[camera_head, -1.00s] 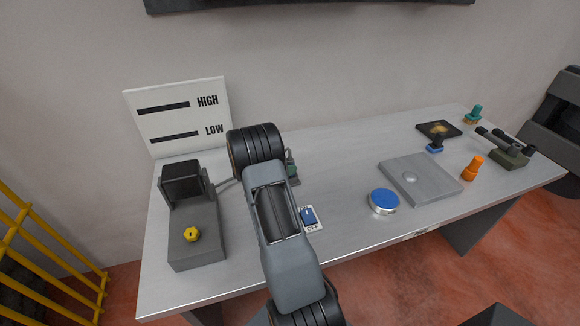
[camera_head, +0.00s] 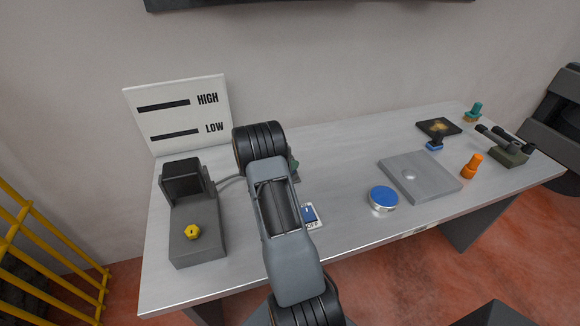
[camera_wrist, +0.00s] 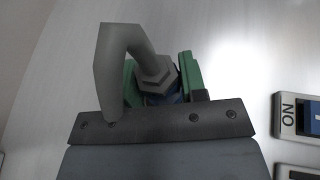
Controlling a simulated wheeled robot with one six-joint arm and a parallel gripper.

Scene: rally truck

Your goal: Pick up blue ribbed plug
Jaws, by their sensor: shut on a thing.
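The blue ribbed plug (camera_wrist: 154,72) shows in the wrist view as a grey hex nut with a bent grey cable and a little blue below it. My gripper (camera_wrist: 161,86), with green fingers on either side of the plug, is shut on it. The ribs and lower end of the plug are hidden by the fingers and the dark gripper plate. In the head view my arm covers the plug, and only a bit of green of my gripper (camera_head: 294,165) shows beside it above the table.
A grey box with a yellow knob (camera_head: 192,232) stands left, with a grey cable (camera_head: 230,181) running towards my gripper. A blue switch (camera_head: 309,213) lies just right of my arm. A blue round button (camera_head: 383,198), grey plate (camera_head: 440,180) and orange plug (camera_head: 472,166) stand further right.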

